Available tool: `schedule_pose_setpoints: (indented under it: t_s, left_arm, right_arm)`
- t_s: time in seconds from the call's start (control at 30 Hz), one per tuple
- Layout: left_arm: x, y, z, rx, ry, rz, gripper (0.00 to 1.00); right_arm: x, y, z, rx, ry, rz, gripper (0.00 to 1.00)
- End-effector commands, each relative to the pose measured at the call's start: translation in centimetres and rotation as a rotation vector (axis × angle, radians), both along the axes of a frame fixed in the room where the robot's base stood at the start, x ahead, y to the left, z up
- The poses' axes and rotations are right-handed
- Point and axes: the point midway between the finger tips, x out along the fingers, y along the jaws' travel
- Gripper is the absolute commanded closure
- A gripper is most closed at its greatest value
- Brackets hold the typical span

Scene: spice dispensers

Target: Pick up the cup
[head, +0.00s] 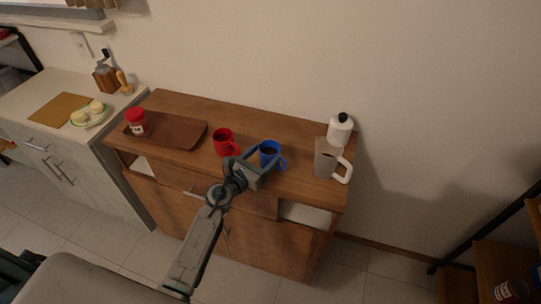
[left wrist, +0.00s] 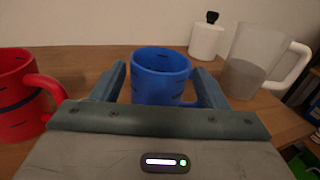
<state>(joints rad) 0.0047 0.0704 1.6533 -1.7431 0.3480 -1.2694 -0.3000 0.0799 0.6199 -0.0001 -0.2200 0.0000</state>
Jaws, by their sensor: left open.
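A blue cup (head: 269,151) stands upright on the wooden cabinet, right of a red cup (head: 223,140). My left gripper (head: 258,165) reaches over the cabinet's front edge at the blue cup. In the left wrist view the blue cup (left wrist: 160,75) sits between the two open fingers (left wrist: 160,84), one on each side. I cannot tell whether either finger touches it. Its lower part is hidden behind the gripper body. The red cup (left wrist: 18,95) is left of the fingers, its handle towards the gripper. My right gripper is not in view.
On the cabinet (head: 290,128), a grey pitcher (head: 325,160) with a white handle and a white bottle (head: 339,131) stand to the right. A wooden tray (head: 180,132) and a red-lidded jar (head: 137,123) are to the left. A shelf stands at the far right.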

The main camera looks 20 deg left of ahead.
Motion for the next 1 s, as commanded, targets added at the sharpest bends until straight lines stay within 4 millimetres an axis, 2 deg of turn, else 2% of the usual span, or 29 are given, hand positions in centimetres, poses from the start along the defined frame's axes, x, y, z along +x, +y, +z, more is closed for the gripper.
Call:
schedule_pose_setpoints:
  t_s: [0.37, 0.67, 0.87, 0.9, 1.0]
  left_arm:
    - [4.6, -1.6, 0.0, -0.003, 0.000, 0.001, 0.32]
    - [5.2, -1.8, 0.0, -0.002, 0.001, 0.001, 0.32]
    - [5.1, -1.8, 0.0, -0.002, 0.001, 0.001, 0.68]
    - [5.2, -1.8, 0.1, -0.003, -0.001, 0.001, 0.71]
    - [5.2, -1.8, 0.1, -0.003, -0.001, 0.001, 0.71]
  right_arm:
    - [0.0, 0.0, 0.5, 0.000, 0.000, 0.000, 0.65]
    - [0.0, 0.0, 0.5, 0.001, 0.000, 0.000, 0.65]
    - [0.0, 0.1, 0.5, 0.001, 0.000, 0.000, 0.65]
    - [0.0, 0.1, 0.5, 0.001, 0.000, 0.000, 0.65]
    - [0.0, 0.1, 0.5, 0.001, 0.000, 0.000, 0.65]
